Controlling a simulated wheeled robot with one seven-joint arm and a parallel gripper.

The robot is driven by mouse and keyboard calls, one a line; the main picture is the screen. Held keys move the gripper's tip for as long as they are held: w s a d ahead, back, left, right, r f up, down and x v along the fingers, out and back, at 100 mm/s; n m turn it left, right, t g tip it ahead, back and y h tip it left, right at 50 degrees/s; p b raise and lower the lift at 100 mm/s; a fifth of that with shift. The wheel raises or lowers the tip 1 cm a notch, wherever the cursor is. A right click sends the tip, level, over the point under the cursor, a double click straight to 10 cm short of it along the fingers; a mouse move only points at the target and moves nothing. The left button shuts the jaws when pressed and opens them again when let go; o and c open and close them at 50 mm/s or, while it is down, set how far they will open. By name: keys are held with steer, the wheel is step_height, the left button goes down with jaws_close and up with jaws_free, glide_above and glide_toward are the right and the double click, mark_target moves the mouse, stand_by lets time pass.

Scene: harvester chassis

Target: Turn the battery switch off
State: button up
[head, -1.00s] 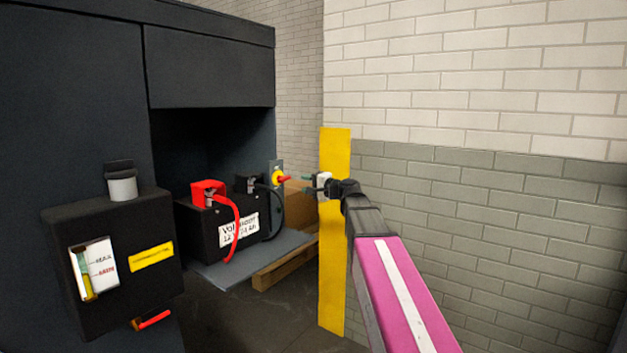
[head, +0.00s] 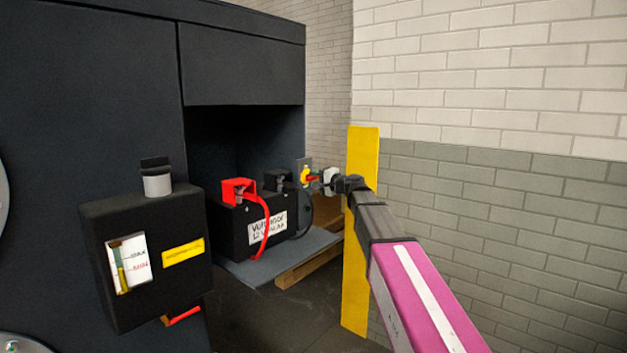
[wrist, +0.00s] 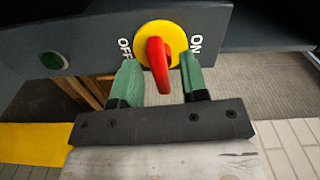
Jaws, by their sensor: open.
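The battery switch is a red handle (wrist: 158,66) on a round yellow plate (wrist: 173,36), between the words OFF and ON on a grey panel. In the wrist view the handle stands nearly upright, tilted slightly, its lower end toward my gripper. My gripper (wrist: 158,80) is open, with one green finger on each side of the handle's lower end. I cannot tell whether either finger touches it. In the head view the yellow plate (head: 305,174) shows behind the battery, and my gripper (head: 318,177) is at it, small and partly hidden.
A black battery (head: 235,228) with red and black cables sits on a grey shelf (head: 258,268) left of the switch. A yellow post (head: 358,290) stands close beside my arm. A round green part (wrist: 54,61) is on the same panel. A black reservoir box (head: 150,285) is at left.

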steer(key=shift+w+a, duration=0.35)
steer(key=shift+a, duration=0.15)
steer(key=c, duration=0.7)
steer(key=shift+m, duration=0.7)
steer(key=o, duration=0.7)
